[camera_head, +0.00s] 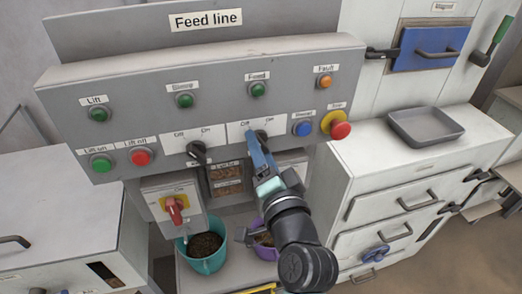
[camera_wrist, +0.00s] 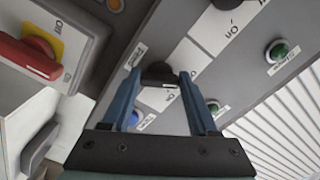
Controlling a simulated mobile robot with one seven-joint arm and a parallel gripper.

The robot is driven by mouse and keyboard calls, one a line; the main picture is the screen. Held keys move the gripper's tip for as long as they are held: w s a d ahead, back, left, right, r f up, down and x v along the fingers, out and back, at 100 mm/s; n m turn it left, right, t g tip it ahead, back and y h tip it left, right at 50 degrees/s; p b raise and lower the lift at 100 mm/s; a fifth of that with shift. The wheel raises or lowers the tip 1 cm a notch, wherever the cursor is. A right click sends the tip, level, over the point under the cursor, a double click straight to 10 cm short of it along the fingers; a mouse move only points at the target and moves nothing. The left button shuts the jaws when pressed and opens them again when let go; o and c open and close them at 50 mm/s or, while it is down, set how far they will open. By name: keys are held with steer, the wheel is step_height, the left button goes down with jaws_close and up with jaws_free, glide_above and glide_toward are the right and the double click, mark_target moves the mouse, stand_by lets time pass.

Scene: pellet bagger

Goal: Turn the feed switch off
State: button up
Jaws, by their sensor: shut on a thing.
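The feed switch (camera_head: 263,135) is a black rotary knob on the grey panel, under the green lamp labelled Feed (camera_head: 257,88) and below an Off/On label plate. My gripper (camera_head: 256,147) reaches up to it from below, its blue fingers partly covering it in the head view. In the wrist view the black knob (camera_wrist: 158,73) sits between the two blue fingertips of my gripper (camera_wrist: 158,82), which are shut on it. Which way the knob points cannot be told clearly.
A similar black knob (camera_head: 197,152) sits to the left, with an Off/On plate. A blue button (camera_head: 302,128) and a red stop button on yellow (camera_head: 340,129) are close on the right. A red-handled switch (camera_head: 175,208) and a teal bucket (camera_head: 205,258) are below left.

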steer(key=o, duration=1.4)
steer(key=b+v, duration=0.3)
steer(key=v, duration=1)
